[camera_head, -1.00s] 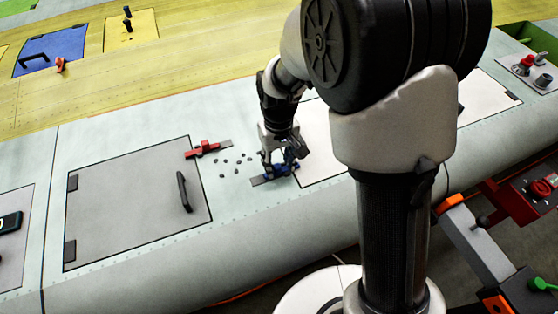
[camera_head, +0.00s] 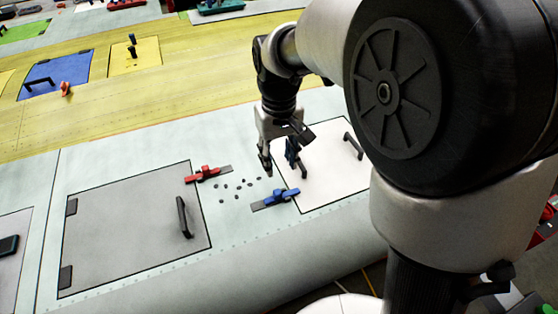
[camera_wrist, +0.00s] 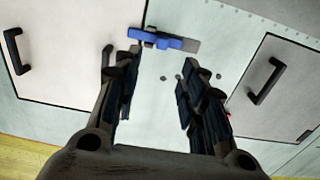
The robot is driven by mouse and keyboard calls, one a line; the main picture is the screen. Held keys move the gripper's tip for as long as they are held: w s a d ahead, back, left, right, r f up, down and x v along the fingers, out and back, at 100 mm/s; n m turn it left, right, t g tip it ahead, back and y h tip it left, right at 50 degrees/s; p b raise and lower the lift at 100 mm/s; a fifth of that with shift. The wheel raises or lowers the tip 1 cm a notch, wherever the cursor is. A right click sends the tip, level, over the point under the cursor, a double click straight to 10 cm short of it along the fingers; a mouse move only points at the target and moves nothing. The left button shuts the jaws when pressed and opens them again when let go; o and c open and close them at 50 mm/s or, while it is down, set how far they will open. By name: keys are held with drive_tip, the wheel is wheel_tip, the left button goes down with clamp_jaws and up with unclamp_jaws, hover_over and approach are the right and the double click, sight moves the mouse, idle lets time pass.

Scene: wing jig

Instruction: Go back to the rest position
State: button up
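My gripper (camera_head: 279,162) hangs above the pale wing surface, near the left edge of a white panel (camera_head: 325,190). Its fingers are spread apart. In the wrist view the space between the fingers of my gripper (camera_wrist: 160,75) is empty. A blue toggle latch (camera_head: 280,197) on a grey plate lies on the wing below my gripper, apart from it. In the wrist view the blue latch (camera_wrist: 165,42) shows beyond the fingertips. My large upper arm links fill the right of the head view and hide what is behind them.
A red latch (camera_head: 203,173) sits by a grey panel (camera_head: 130,230) with a black handle (camera_head: 183,217). Several small dark pieces (camera_head: 238,188) lie between the latches. The white panel has black handles (camera_head: 353,146). Blue (camera_head: 55,75) and yellow (camera_head: 135,57) panels lie farther back.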

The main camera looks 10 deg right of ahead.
idle(0.3)
drive_tip(key=s+d+m+t+b, duration=0.1)
drive_tip(key=s+d+b, duration=0.3)
drive_tip(key=s, duration=0.6)
drive_tip(key=s+d+m+t+b, duration=0.2)
drive_tip(key=s+d+t+b, duration=0.1)
drive_tip(key=s, duration=0.7)
drive_tip(key=shift+s+d+t+b, duration=0.35)
drive_tip(key=shift+d+b, duration=0.1)
drive_tip(key=shift+d, duration=0.55)
